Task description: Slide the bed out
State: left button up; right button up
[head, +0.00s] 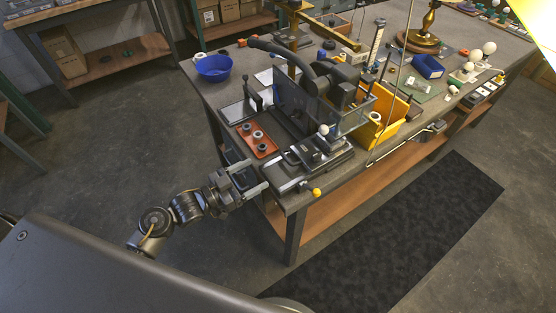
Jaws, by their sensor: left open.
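A dark machine (342,92) with a clear guard stands at the near corner of the workbench. A low flat bed-like base (325,166) with metal edges lies at its front, along the bench edge; I cannot tell exactly which part slides. A small yellow knob (316,192) sticks out at its front corner. My left gripper (250,178) comes in from the left, open and empty, with its two fingers pointing toward the bench corner. It is just off the bench edge, left of the base, and appears apart from it. My right gripper is not in view.
A red-brown tray (265,151) with several round parts lies left of the machine. A blue bowl (214,67) is at the bench's left edge. A yellow bin (379,132) stands right of the machine. The floor and dark mat (420,225) in front are clear.

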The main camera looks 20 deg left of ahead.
aim_at(278, 166)
pick_arm(q)
jog(key=p+x, duration=0.1)
jog(key=x, duration=0.8)
jog(key=shift+w+d+p, duration=0.15)
jog(key=shift+w+p, duration=0.15)
jog(key=shift+p, duration=0.1)
jog(key=c, duration=1.1)
jog(key=shift+s, duration=0.1)
jog(key=shift+c, duration=0.2)
